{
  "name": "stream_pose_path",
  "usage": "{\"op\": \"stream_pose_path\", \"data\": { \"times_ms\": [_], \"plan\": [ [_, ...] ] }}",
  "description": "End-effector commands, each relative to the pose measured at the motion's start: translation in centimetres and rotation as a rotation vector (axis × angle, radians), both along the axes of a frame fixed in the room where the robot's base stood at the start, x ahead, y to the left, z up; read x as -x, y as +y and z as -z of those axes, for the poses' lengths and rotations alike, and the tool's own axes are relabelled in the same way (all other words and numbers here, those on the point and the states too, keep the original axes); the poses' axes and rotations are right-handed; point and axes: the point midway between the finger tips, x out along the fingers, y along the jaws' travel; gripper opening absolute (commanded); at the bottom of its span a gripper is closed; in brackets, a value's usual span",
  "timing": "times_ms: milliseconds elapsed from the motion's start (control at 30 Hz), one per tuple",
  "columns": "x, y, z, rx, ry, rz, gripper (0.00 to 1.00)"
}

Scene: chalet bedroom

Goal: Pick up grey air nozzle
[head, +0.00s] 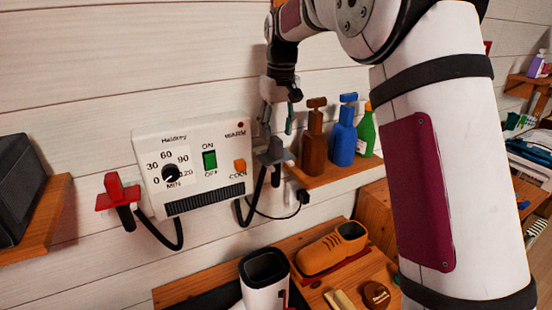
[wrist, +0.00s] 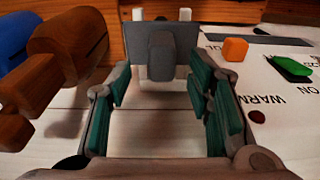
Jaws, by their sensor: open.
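The grey air nozzle (head: 274,154) hangs at the right side of a white wall-mounted control box, with a black hose below it. In the wrist view the grey nozzle (wrist: 172,66) lies ahead, between and just beyond my fingertips. My gripper (head: 276,127) points down from above, right by the nozzle in the head view. In the wrist view my gripper (wrist: 165,97) is open, its green-padded fingers on either side with a clear gap. I cannot tell whether a finger touches the nozzle.
The control box (head: 195,165) is close on the left, with a red nozzle (head: 117,193) at its far side. Brown (head: 314,142), blue (head: 343,135) and green (head: 366,135) bottles stand on a shelf close on the right. A shoe (head: 328,250) lies below.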

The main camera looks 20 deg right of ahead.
Motion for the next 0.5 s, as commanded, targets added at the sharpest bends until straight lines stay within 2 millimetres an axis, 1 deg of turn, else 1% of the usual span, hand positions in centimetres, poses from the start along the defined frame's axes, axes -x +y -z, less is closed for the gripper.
{"op": "stream_pose_path", "data": {
  "times_ms": [100,233,333,500],
  "plan": [
    [0.1,0.3,1.7,0.000,0.004,0.000,0.47],
    [-0.2,0.3,3.2,0.000,0.001,0.000,0.47],
    [-0.3,0.3,3.7,0.000,0.000,0.000,0.47],
    [-0.4,0.3,3.7,0.000,-0.001,0.000,0.47]
  ]
}}
